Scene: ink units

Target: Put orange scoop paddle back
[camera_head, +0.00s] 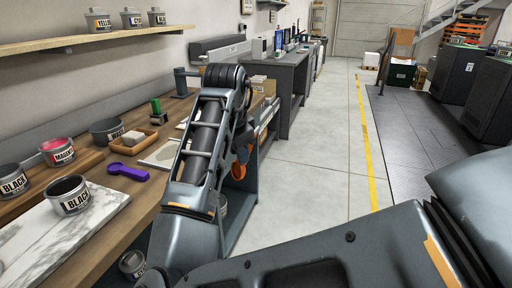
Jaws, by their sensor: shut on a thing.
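An orange piece, which looks like the orange scoop paddle (239,168), shows just right of my forearm, beside the workbench's front edge. My gripper (241,150) hangs down from the wrist there, mostly hidden behind the forearm. It is shut on this paddle, clear of the bench top. The paddle's full shape and its tilt are hidden. A purple scoop paddle (128,172) lies on the wooden workbench (150,205), left of my arm.
Black ink cans (68,196), a magenta can (58,152) and a small wooden tray (134,140) are on the bench. A marble slab (45,240) lies at the near left. A shelf (80,42) with cans hangs above. The grey floor (310,170) at right is clear.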

